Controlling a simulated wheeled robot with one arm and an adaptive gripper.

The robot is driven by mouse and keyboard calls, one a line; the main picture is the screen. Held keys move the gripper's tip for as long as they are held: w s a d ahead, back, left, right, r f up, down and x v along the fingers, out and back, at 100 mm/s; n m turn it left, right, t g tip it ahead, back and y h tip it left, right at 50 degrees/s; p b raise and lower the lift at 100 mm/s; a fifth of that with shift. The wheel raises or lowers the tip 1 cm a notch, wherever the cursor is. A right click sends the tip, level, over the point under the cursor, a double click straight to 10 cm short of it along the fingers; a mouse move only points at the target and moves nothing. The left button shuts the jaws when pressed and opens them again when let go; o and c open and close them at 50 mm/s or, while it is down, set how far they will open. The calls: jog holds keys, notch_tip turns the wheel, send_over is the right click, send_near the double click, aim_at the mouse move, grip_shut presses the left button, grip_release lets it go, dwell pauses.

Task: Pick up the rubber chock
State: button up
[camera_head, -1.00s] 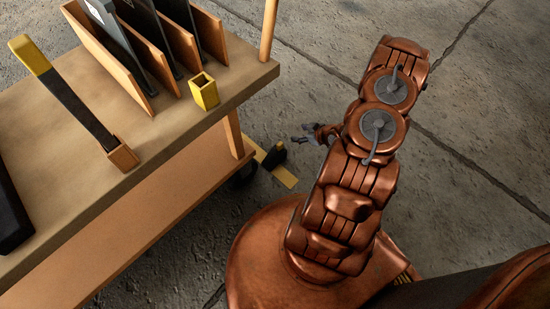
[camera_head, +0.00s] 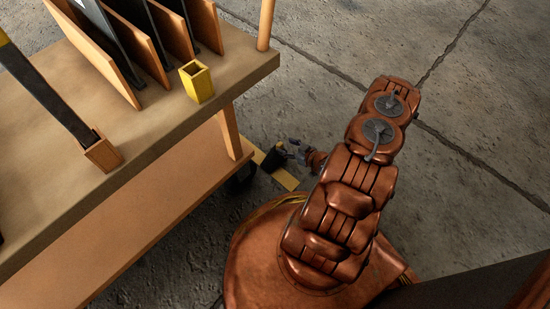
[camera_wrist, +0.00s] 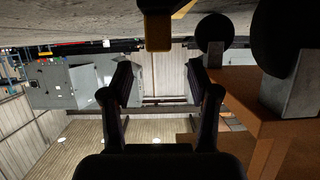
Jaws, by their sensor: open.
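The rubber chock (camera_head: 272,158) is a small black block on the floor beside the cart's caster, by a flat yellow strip (camera_head: 286,179). My gripper (camera_head: 297,150) is low, close to the chock's right side in the head view. In the wrist view, which looks upside down, my gripper (camera_wrist: 160,85) has its two dark fingers spread with nothing between them. A black and yellow piece (camera_wrist: 158,28), probably the chock, shows at the top centre, beyond the fingertips. Whether a finger touches the chock I cannot tell.
A wooden cart (camera_head: 150,135) stands at the left, with upright panels and a yellow open box (camera_head: 197,82) on top. Its wheels (camera_wrist: 215,33) and orange underside (camera_wrist: 270,130) are close on the right of the wrist view. Concrete floor (camera_head: 480,100) is clear at the right.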

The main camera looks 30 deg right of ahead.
aim_at(280, 145)
jog(key=w+f+b, duration=0.2)
jog(key=w, duration=0.1)
jog(key=shift+a+f, duration=0.2)
jog(key=shift+a, duration=0.1)
jog(key=shift+w+a+f+b, duration=0.15)
jog(key=shift+w+b, duration=0.3)
jog(key=shift+w, duration=0.25)
grip_shut()
